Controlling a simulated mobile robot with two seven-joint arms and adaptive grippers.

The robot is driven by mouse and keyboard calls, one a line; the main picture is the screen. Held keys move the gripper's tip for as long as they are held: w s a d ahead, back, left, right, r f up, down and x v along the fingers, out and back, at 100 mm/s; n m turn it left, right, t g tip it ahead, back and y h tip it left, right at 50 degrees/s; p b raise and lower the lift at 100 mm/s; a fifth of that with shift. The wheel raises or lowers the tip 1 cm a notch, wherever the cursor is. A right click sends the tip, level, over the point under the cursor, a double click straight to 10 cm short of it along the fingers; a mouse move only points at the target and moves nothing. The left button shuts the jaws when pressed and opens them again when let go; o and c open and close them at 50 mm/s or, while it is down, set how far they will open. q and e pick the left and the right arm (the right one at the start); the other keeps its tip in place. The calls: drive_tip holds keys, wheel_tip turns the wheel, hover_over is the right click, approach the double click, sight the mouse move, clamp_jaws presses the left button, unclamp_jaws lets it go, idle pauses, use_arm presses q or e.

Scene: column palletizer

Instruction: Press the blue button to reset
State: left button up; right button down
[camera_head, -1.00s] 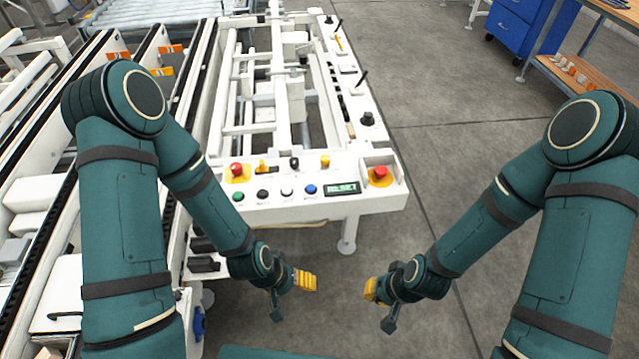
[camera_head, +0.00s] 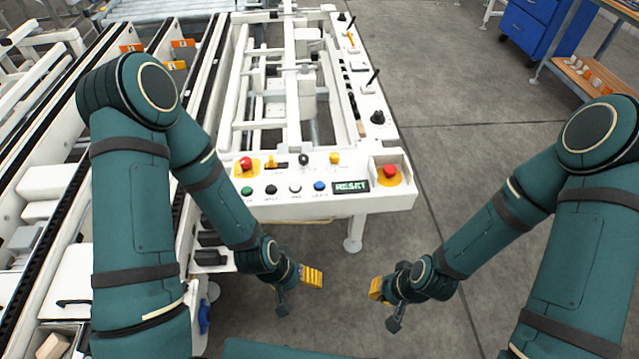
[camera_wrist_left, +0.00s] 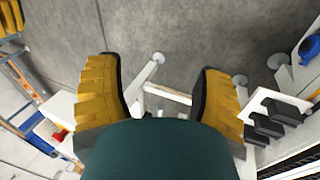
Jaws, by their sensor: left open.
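The blue button (camera_head: 319,186) is on the white control panel (camera_head: 300,206) at the machine's near end. It sits in the front row, just left of a small display (camera_head: 351,186) that seems to read RESET. My left gripper (camera_head: 312,277) is in front of and below the panel, apart from the button. In the left wrist view its two yellow fingers (camera_wrist_left: 155,95) are spread with nothing between them. My right gripper (camera_head: 376,289) is farther right, over the floor and away from the panel; its finger opening cannot be made out.
Green (camera_head: 247,191), black (camera_head: 271,189) and white (camera_head: 295,189) buttons line up left of the blue one. Red emergency stops sit at the panel's left (camera_head: 245,164) and right (camera_head: 390,172). A conveyor with black rails lies left.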

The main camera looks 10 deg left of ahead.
use_arm(q)
clamp_jaws()
idle(1.2)
